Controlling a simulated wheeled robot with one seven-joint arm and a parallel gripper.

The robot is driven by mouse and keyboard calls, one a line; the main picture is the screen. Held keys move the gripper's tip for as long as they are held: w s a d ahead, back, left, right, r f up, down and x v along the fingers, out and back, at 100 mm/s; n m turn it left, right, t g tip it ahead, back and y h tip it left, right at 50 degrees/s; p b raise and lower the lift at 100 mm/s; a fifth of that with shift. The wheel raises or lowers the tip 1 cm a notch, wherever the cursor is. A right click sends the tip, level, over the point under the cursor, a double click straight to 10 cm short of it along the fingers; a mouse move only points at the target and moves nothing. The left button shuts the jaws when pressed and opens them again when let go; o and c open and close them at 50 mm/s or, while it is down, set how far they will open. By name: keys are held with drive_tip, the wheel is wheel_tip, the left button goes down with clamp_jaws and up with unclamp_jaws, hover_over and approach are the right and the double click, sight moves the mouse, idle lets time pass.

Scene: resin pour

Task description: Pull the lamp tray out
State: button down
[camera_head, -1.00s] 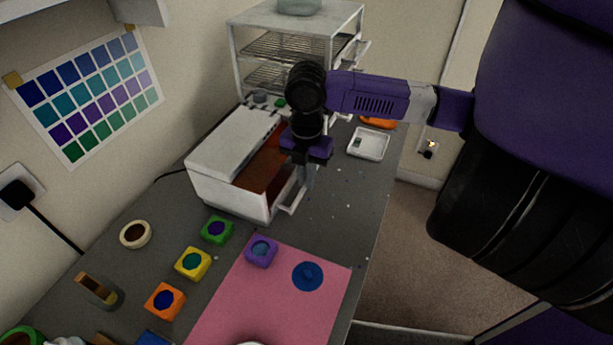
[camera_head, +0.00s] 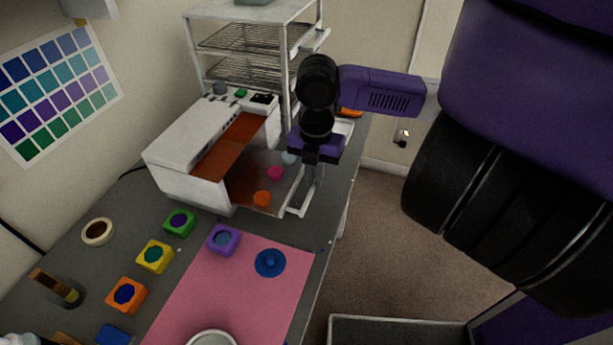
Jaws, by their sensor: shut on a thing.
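The lamp (camera_head: 190,145) is a white box with an orange-brown window on the grey bench. Its tray (camera_head: 252,188) is slid partly out of the right side, toward the bench's right edge. An orange disc (camera_head: 262,199), a pink disc (camera_head: 275,173) and a pale disc (camera_head: 289,158) lie on the tray. My gripper (camera_head: 308,192) points down and is shut on the tray's white handle (camera_head: 296,212). The purple gripper body hides part of the handle and the tray's far corner.
A white wire rack (camera_head: 245,45) stands behind the lamp. In front lie a pink mat (camera_head: 250,300), a blue lidded disc (camera_head: 270,263) and several coloured square moulds, such as the purple one (camera_head: 223,239). Open floor lies right of the bench, with a grey bin (camera_head: 400,330) below.

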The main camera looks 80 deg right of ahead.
drive_tip(key=c, duration=1.5)
unclamp_jaws()
drive_tip(key=shift+r, duration=3.95)
